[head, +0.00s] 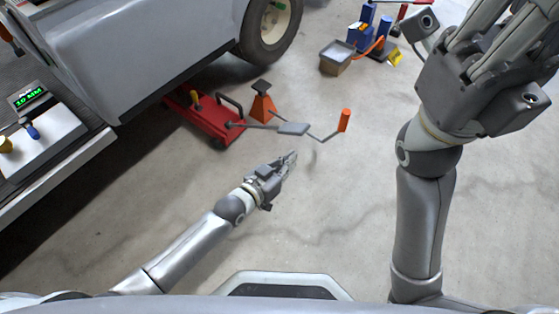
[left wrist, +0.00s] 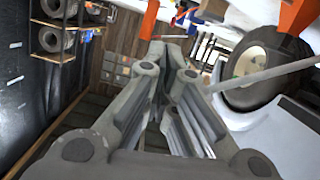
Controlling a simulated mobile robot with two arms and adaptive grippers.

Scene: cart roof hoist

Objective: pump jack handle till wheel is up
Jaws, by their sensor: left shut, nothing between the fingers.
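The red jack (head: 205,115) is on the floor beside the grey cart (head: 150,45), partly under its edge. A thin bent handle (head: 326,137) reaches right from the jack area, past a grey flat piece (head: 293,128), to an upright orange grip (head: 344,120). The cart's wheel (head: 268,28) also shows in the left wrist view (left wrist: 262,65); I cannot tell whether it touches the floor. My left gripper (head: 291,157) is shut and empty, on the near side of the handle and left of the grip. My right gripper (head: 485,45) is raised close to the camera, its fingertips cut off.
An orange stand (head: 263,103) with a dark top is beside the jack. A bench (head: 50,130) with a "10 MM" display (head: 28,96) is at the left. A grey-topped box (head: 337,57) and blue equipment (head: 365,35) are at the back. The near floor is clear.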

